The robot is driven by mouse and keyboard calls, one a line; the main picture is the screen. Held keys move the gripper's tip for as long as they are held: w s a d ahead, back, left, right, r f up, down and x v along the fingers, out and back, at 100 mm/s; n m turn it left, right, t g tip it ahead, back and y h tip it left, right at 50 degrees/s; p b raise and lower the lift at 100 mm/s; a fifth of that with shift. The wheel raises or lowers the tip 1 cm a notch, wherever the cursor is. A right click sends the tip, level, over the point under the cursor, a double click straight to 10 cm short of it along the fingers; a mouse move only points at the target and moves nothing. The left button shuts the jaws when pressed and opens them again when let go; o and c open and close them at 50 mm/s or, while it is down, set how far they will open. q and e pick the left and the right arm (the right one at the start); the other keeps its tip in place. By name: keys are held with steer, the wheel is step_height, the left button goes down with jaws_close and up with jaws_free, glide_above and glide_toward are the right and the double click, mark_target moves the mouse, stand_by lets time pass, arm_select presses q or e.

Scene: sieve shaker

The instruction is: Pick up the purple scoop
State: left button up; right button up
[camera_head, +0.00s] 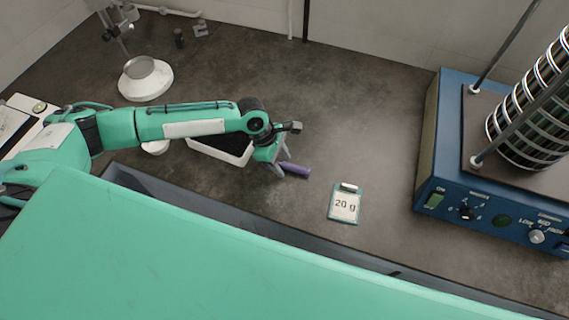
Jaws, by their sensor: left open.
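The purple scoop (295,169) lies on the dark bench near the middle of the head view. Only a short purple part of it shows clearly; the rest cannot be made out beside the gripper. My left gripper (281,164) is low over the bench at the scoop's left end, with its fingers open. Whether the fingers touch the scoop cannot be told from this view. My right gripper is not in view.
A white-rimmed dark tray (236,157) lies partly under my left arm. A "20 g" card (344,207) is right of the scoop. A blue sieve shaker (430,165) stands at the right, a white-based bowl (146,82) at the back left.

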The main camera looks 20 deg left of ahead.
mark_target(282, 164)
arm_select(q)
steer(key=shift+f, duration=0.1)
steer(key=shift+c, duration=0.3)
jaws_close()
step_height(282, 164, up, 20)
steer(key=b, duration=0.1)
steer(key=shift+b, duration=0.3)
